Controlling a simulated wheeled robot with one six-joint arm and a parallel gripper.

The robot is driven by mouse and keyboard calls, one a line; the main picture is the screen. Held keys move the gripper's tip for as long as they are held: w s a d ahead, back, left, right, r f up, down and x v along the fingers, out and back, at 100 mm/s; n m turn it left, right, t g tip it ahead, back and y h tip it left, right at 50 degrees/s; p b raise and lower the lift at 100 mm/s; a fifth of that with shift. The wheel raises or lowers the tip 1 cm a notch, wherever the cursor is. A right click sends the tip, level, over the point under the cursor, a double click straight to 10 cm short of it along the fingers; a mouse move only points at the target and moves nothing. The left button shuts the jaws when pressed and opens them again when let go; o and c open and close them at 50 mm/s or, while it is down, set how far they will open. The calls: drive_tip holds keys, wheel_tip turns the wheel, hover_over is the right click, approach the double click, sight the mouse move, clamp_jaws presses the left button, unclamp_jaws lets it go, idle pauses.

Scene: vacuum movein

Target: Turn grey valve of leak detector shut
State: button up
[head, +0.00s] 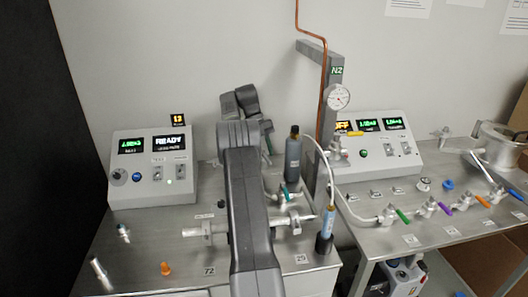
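The leak detector (152,168) looks to be the grey console at the left of the bench, with a lit green readout and a READY display. In front of it a silver pipe fitting (205,230) runs behind my arm and comes out as another fitting (290,220) on the right. A small valve with a teal handle (286,192) sits just right of my arm. I cannot make out a grey valve handle; my arm covers the middle of the pipework. My dark grey arm reaches up from the bottom centre. My gripper is hidden behind its links.
A dark bottle (293,160) and a blue-labelled cylinder (328,222) with a hose stand right of my arm. Loose fittings and an orange cap (166,269) lie at front left. A second bench (430,262) on the right holds another console (375,145) and several coloured-handle valves.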

sight(264, 155)
idle(0.3)
wheel_tip(264, 155, up, 10)
drive_tip(key=p, duration=0.9)
